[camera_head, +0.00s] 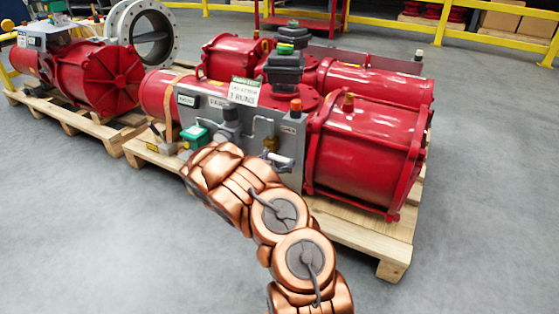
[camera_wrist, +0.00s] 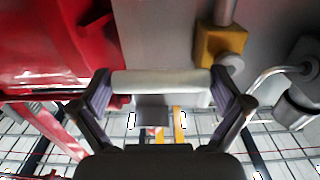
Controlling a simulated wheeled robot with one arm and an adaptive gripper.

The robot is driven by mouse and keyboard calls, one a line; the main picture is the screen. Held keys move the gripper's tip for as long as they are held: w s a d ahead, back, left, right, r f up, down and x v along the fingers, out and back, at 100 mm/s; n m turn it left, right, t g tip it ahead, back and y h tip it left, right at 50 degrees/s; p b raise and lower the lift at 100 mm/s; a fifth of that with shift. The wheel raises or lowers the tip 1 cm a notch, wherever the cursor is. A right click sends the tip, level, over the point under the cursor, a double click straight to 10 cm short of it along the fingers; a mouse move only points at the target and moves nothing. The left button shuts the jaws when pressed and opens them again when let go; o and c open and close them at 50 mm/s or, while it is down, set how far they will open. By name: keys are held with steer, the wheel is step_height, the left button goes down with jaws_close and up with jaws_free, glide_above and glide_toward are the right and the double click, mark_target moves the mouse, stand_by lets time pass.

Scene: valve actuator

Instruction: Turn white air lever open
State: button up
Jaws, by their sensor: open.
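The white air lever (camera_wrist: 160,83) shows in the wrist view as a pale horizontal bar in front of the grey panel. My gripper (camera_wrist: 163,88) is open, with one finger at each end of the bar. I cannot tell whether either finger touches it. In the head view, a small pale part that looks like the lever (camera_head: 283,161) is low on the grey control panel (camera_head: 289,133) of the middle red actuator. My copper-coloured arm reaches up to that panel and hides most of my gripper there.
A yellow fitting (camera_wrist: 217,43) sits close above the right finger, and a curved metal tube (camera_wrist: 272,74) is to its right. The large red cylinder (camera_head: 365,150) stands right of the panel on a wooden pallet (camera_head: 385,243). The grey floor in front is clear.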

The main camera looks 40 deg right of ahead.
steer(key=c, duration=1.4)
steer(key=shift+r, duration=0.1)
